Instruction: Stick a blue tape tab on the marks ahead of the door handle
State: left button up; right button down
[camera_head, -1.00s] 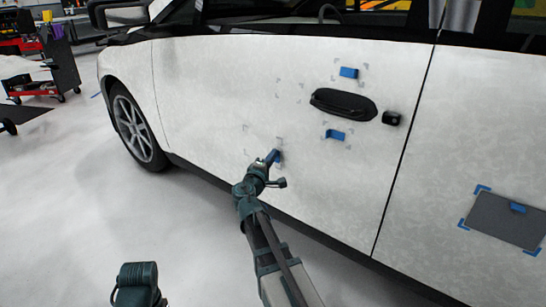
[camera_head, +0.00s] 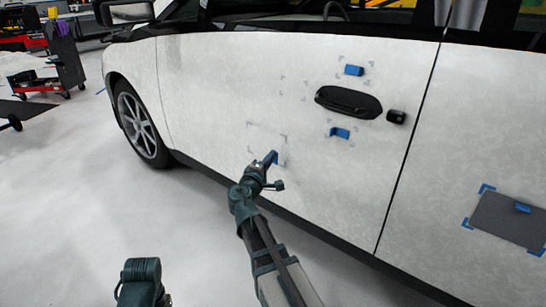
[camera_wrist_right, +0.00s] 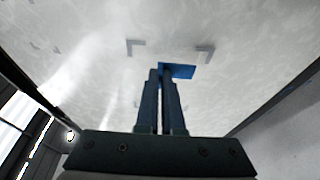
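The black door handle (camera_head: 348,102) is on the pale car door. Small grey corner marks (camera_head: 294,88) to its left, toward the front wheel, frame bare door. One blue tab (camera_head: 354,70) sits above the handle and another blue tab (camera_head: 340,133) below it. My right gripper (camera_head: 268,162) is low on the door, left of and below the handle. In the right wrist view its fingers (camera_wrist_right: 162,75) are together on a bright blue tape tab (camera_wrist_right: 182,71), with grey corner marks beyond. Whether the tab touches the door is unclear.
More corner marks (camera_head: 284,138) surround the door area by my right gripper. A grey panel (camera_head: 508,222) with blue corners is on the rear door. A black knob (camera_head: 396,117) is right of the handle. The floor (camera_head: 70,200) on the left is clear; a red cart stands behind.

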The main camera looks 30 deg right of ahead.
jog(key=shift+s+a, duration=0.25)
jog(key=shift+a, duration=0.4)
jog(key=shift+s+a, duration=0.3)
jog(key=shift+a, duration=0.35)
jog(key=shift+s+a, duration=0.25)
jog(key=shift+a, duration=0.4)
notch_tip(320, 180, up, 23)
jog(key=s+d+m+g+h+p, duration=0.1)
jog(key=m+g+h+p, duration=0.1)
jog(key=m+p, duration=0.8)
jog(key=s+d+m+g+h+p, duration=0.1)
jog(key=m+g+h+p, duration=0.1)
jog(key=m+p, duration=0.8)
jog(key=shift+s+d+f+m, duration=0.2)
jog(key=shift+s+d+m, duration=0.1)
jog(key=shift+m, duration=0.5)
jog(key=shift+d, duration=0.1)
jog(key=shift+w+d+f+b, duration=0.25)
jog(key=shift+w+d, duration=0.25)
jog(key=shift+d, duration=0.6)
jog(key=shift+w+d+f+b, duration=0.2)
jog(key=shift+w+d, duration=0.25)
jog(key=shift+d, duration=0.65)
jog(key=shift+w+d+f+b, duration=0.25)
jog(key=shift+w+d, duration=0.25)
jog(key=shift+d, duration=0.6)
